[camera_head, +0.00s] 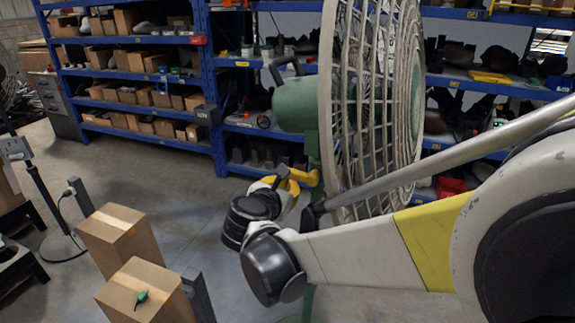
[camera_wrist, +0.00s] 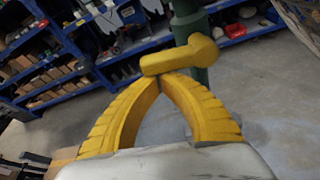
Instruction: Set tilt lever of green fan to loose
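The green fan shows in the head view with its green motor housing (camera_head: 296,104) and pale round cage (camera_head: 375,95). Its yellow tilt lever (camera_head: 305,177) sits low on the green post; in the wrist view the lever (camera_wrist: 178,58) lies nearly level, its thicker end at the post (camera_wrist: 188,22). My gripper (camera_head: 286,184) has yellow fingers and is beside the lever. In the wrist view its fingertips (camera_wrist: 163,77) meet right at the lever's free end, with no lever visible between them. I cannot tell whether they touch it.
Blue shelving (camera_head: 140,44) with boxes and tools stands behind the fan. A thin stand (camera_head: 50,195) is further left. Open grey floor lies between.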

